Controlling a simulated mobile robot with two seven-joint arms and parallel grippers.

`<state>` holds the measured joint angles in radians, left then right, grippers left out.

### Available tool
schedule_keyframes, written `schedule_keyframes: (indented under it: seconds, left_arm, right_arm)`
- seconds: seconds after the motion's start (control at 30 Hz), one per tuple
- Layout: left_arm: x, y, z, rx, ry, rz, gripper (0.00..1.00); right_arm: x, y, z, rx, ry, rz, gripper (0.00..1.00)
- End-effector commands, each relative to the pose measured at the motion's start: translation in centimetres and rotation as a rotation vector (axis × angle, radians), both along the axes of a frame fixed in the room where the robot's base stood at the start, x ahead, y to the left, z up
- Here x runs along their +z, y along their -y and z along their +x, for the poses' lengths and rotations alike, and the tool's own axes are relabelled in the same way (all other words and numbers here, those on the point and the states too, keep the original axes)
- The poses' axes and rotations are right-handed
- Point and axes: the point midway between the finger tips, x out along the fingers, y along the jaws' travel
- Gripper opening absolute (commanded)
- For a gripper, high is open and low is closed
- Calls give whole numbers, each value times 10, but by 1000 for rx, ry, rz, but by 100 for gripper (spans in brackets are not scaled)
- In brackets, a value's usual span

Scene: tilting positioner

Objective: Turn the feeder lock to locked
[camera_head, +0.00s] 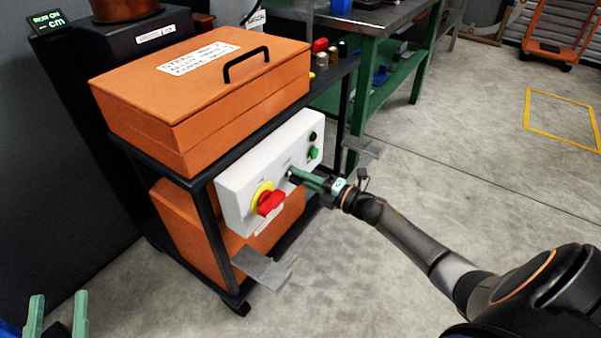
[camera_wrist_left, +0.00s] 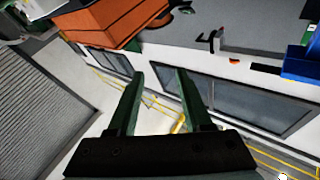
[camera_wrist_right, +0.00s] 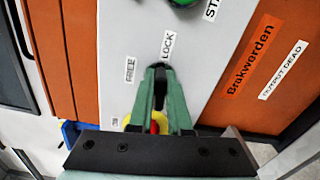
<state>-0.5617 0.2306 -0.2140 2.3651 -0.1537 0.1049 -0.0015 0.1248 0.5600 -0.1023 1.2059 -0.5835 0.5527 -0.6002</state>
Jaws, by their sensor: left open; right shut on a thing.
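The feeder lock is a small dark knob (camera_wrist_right: 160,88) on the white control panel (camera_head: 236,190). My right gripper (camera_head: 293,174) is shut on it; in the right wrist view the green fingers (camera_wrist_right: 161,72) close around it and hide much of it. A LOCK label (camera_wrist_right: 168,46) sits just beyond the fingertips, and a FREE label (camera_wrist_right: 130,69) sits to their left. The knob's upper end is near the LOCK label, but its exact angle is partly hidden. My left gripper (camera_head: 58,312) is open and empty at the lower left, away from the panel.
A red-and-yellow rotary switch (camera_head: 269,202) sits left of my right gripper on the panel. Green and dark buttons (camera_head: 313,152) lie to its right. An orange lidded box (camera_head: 200,95) stands on the cart above. A grey bracket (camera_head: 265,268) juts out below.

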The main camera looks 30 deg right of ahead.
Motion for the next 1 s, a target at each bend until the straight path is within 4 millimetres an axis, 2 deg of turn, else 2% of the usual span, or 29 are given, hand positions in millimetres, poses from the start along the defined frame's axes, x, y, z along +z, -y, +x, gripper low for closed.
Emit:
schedule_keyframes:
  seconds: [0.1, 0.3, 0.87, 0.9, 1.0]
  left_arm:
    - [-15, -1, 3, 9, -67, -1, 50]
    - [-32, -2, 6, 18, -135, 0, 50]
    - [-38, -3, 6, 23, -163, 1, 50]
    - [-38, -3, 6, 23, -163, 1, 50]
    - [-38, -3, 6, 22, -162, 1, 50]
  right_arm:
    - [0, 0, 0, 2, -25, 56, 0]
    - [-1, 0, 0, 1, -50, 116, 0]
    - [-2, 0, 0, 1, -61, 144, 0]
    - [-2, 0, 0, 1, -61, 144, 20]
    - [-2, 0, 0, 1, -60, 143, 31]
